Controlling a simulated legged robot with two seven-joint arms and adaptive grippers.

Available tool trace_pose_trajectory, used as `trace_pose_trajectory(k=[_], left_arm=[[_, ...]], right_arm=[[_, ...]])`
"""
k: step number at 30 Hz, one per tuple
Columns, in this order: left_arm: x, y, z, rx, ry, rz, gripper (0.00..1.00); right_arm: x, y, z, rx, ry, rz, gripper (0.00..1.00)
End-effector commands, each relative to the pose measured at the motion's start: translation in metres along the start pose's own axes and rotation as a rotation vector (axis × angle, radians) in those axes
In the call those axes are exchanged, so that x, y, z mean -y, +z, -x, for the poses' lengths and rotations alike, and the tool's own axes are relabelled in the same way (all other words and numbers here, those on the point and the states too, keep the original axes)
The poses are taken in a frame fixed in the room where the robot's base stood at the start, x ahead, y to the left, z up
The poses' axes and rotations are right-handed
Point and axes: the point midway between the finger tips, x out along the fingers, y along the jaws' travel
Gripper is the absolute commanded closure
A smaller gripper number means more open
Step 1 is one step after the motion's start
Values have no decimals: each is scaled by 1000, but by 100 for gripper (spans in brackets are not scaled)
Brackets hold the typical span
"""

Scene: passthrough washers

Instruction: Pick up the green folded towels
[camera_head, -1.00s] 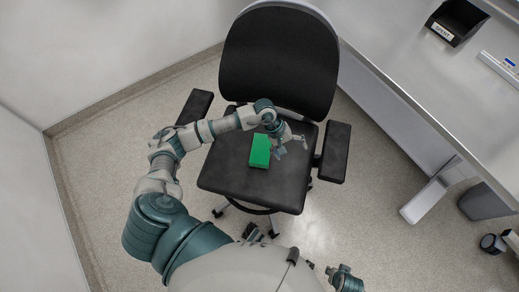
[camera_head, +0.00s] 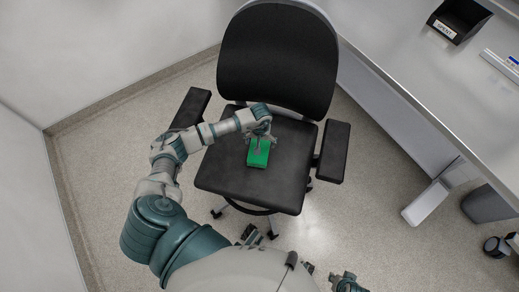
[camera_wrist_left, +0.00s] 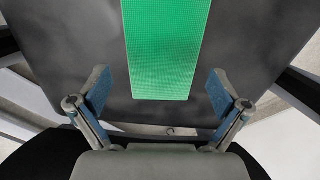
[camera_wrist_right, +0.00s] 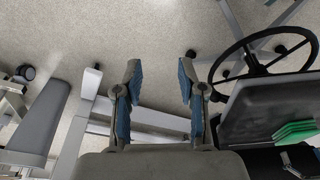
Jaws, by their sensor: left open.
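The green folded towels (camera_head: 258,158) lie as a small block on the black seat of an office chair (camera_head: 225,174). In the left wrist view the green towels (camera_wrist_left: 165,50) extend up between and beyond the open fingers. My left gripper (camera_head: 259,142) is over the towels, its fingers spread; it also shows open and empty in the left wrist view (camera_wrist_left: 157,92). My right gripper (camera_wrist_right: 158,82) is open and empty, pointing at the floor. Green layers (camera_wrist_right: 296,131) show at the right of the right wrist view.
The chair has a tall backrest (camera_head: 279,58) and armrests at the left (camera_head: 191,108) and right (camera_head: 333,152) of the seat. A metal table (camera_head: 420,75) stands at the right with a black bin (camera_head: 457,19) on it. Open floor lies left of the chair.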

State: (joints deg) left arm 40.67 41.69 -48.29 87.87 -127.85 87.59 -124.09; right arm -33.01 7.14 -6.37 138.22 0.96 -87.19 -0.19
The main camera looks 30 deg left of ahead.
Motion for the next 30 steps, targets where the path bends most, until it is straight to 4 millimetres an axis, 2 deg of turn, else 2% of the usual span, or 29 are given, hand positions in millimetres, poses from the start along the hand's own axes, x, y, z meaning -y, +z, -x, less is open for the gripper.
trace_pose_trajectory(k=[6, 9, 12, 18, 20, 24, 30], left_arm=[[6, 0, -35, 8, 4, 3, 0], [6, -2, -48, 6, 6, 1, 0], [7, -2, -54, 5, 6, 2, 0], [5, -2, -53, 2, 5, 1, 0], [5, -2, -52, 2, 4, 1, 12], [3, -1, -52, 1, 2, 0, 48], [5, -2, -52, 2, 5, 1, 50]], right_arm=[[2, 0, 14, -3, 6, -1, 60], [4, -8, 12, -39, 4, 1, 60], [5, -12, 13, -60, 4, 1, 60], [4, -13, 13, -64, 2, 2, 60], [4, -13, 13, -62, 2, 2, 60], [4, -14, 12, -62, 2, 2, 60], [4, -13, 12, -62, 3, 2, 60]])
